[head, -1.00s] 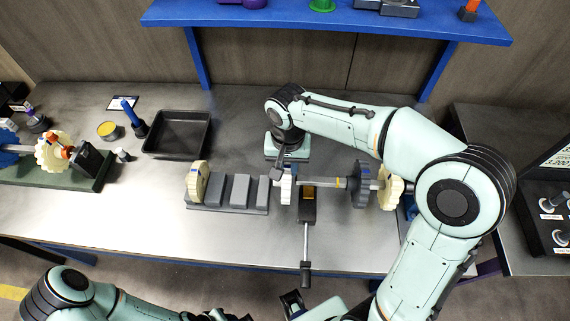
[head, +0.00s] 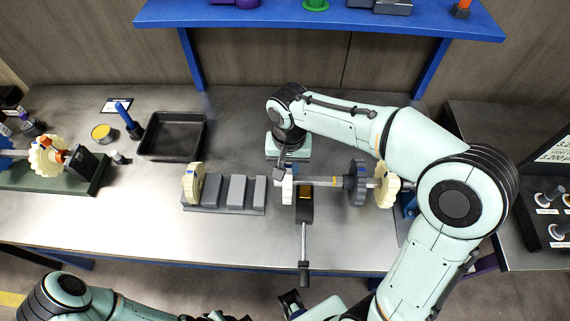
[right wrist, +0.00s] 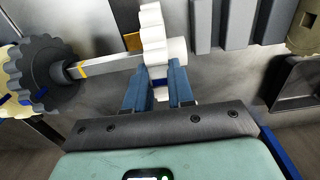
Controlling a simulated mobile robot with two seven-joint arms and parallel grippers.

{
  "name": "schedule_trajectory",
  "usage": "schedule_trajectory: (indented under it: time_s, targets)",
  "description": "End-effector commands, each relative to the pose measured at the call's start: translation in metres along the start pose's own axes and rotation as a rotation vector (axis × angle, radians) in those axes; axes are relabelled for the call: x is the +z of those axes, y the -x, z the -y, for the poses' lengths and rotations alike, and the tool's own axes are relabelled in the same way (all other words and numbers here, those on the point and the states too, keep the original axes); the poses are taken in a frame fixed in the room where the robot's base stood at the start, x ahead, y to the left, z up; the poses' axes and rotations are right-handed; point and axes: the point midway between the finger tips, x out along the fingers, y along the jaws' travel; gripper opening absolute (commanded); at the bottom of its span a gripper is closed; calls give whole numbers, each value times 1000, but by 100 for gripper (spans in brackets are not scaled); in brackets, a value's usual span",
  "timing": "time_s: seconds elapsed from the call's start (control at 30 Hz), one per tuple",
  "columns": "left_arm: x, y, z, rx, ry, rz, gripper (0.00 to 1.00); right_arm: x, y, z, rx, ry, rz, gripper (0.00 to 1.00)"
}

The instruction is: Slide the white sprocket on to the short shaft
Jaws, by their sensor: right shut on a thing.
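The white sprocket (head: 288,187) is between the fingers of my right gripper (head: 285,172), at the left end of a horizontal grey shaft (head: 325,181). In the right wrist view the blue fingers of that gripper (right wrist: 158,88) are shut on the lower rim of the sprocket (right wrist: 152,40). There the shaft (right wrist: 115,64) meets the sprocket's face, and a white hub shows on the far side. How far the shaft enters the bore is hidden. My left arm shows at the bottom of the head view; its fingers cannot be made out.
A dark sprocket (head: 357,183) and a cream sprocket (head: 387,186) sit along the shaft to the right. A black block with a rod handle (head: 304,245) stands below. A grey slotted rack (head: 225,208) holds a cream sprocket (head: 193,183). A black tray (head: 173,135) lies behind.

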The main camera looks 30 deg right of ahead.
Motion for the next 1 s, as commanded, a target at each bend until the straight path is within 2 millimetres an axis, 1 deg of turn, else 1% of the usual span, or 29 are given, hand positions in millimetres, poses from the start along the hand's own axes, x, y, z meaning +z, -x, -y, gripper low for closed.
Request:
schedule_trajectory:
  time_s: [1.0]
  targets:
    - [2,-7,3,-1,1,3,43,0,0,-31,0,-1,-1,0]
